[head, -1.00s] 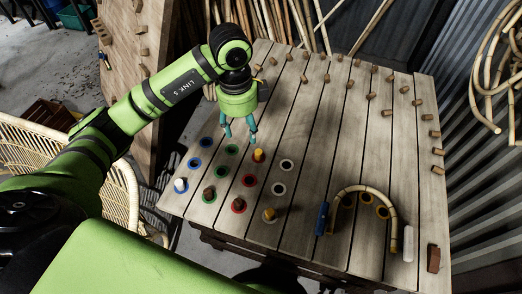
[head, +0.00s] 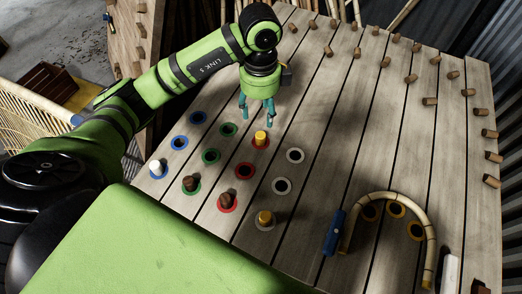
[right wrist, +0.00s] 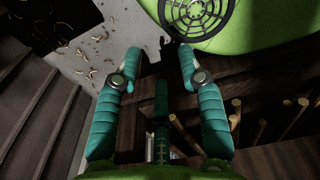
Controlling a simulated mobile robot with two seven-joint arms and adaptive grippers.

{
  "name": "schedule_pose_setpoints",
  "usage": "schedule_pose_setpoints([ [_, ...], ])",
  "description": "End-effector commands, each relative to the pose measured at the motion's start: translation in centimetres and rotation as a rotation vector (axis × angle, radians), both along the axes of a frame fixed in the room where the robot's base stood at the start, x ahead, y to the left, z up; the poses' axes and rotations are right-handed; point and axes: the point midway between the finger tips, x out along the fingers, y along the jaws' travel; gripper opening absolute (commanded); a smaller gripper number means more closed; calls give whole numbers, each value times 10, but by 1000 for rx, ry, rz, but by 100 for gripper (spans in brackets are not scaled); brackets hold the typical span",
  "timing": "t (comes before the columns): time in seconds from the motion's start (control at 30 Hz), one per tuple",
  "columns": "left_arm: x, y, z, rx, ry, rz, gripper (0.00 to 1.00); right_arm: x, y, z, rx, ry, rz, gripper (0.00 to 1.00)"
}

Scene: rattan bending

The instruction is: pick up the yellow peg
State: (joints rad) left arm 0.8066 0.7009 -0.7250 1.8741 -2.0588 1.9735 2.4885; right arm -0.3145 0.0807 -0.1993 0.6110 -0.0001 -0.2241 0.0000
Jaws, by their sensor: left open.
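One yellow peg (head: 260,138) stands upright in a red-ringed hole on the slatted wooden table. A second yellow-topped peg (head: 265,217) stands in a white-ringed hole nearer to me. My left gripper (head: 257,113) points down with its teal fingers apart and empty. In the head view its fingertips appear just above and behind the first yellow peg, not touching it. My right gripper (right wrist: 159,60) shows in the right wrist view with its fingers apart and nothing between them.
A white peg (head: 156,168) and two brown pegs (head: 190,184) stand in nearby ringed holes. A bent rattan piece (head: 405,201) and a blue clamp (head: 333,233) are at the right. Several short wooden pegs (head: 430,101) line the table's far and right edges.

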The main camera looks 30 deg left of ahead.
Motion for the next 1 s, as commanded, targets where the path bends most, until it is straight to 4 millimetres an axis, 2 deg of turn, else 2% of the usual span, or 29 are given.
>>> schedule_pose_setpoints([
  [0.03,0,0,-29,0,-1,0,56,1,0,-29,0,-1,0,40],
  [0.2,1,0,-50,-1,-2,0,56,12,1,-50,2,-18,1,40],
  [0.4,0,0,-61,0,2,1,56,25,3,-47,6,-41,1,40],
  [0.57,1,1,-77,0,4,1,56,24,3,-42,6,-40,1,40],
  [0.8,4,3,-112,0,3,0,56,18,3,-35,6,-31,1,40],
  [1.0,4,3,-121,0,-1,0,56,15,3,-36,4,-24,1,40],
])
